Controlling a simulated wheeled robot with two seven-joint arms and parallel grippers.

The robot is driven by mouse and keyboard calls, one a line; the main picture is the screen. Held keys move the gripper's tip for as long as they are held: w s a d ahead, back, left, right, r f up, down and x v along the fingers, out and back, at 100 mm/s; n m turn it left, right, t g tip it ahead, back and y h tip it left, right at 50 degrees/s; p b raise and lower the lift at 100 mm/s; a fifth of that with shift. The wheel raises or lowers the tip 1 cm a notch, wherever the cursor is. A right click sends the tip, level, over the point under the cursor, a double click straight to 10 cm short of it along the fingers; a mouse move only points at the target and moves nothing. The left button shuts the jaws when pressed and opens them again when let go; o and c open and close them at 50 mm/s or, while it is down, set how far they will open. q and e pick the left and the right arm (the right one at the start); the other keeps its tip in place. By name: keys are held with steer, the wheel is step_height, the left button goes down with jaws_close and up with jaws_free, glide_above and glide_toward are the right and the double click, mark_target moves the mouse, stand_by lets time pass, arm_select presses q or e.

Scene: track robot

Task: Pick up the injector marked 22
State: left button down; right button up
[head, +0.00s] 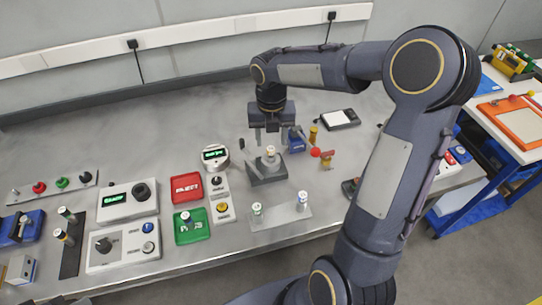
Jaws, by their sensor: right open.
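My right gripper (270,138) points down over the workbench with its two fingers apart. Just below it, a small cylindrical injector (269,154) with a pale top stands upright in a dark grey block (268,174). Two similar injectors stand on a light grey plate (280,218), one on the left (256,210) and one on the right (302,200). Another injector (186,218) is at the green tray (192,234). Two more stand on a dark strip at the left. The markings are too small to read, so I cannot tell which is 22. My left gripper is not in view.
A red reject tray (186,188), a round gauge with a green display (215,155) and control boxes (122,246) stand left of the block. A blue device (297,141) and a red-knobbed part (326,158) are close right of my gripper. The bench's back left is clear.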

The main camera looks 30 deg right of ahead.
mark_target(271, 149)
steer(key=f, duration=0.6)
steer(key=shift+w+d+p, duration=0.1)
steer(key=shift+w+p, duration=0.15)
steer(key=shift+p, duration=0.05)
jaws_close()
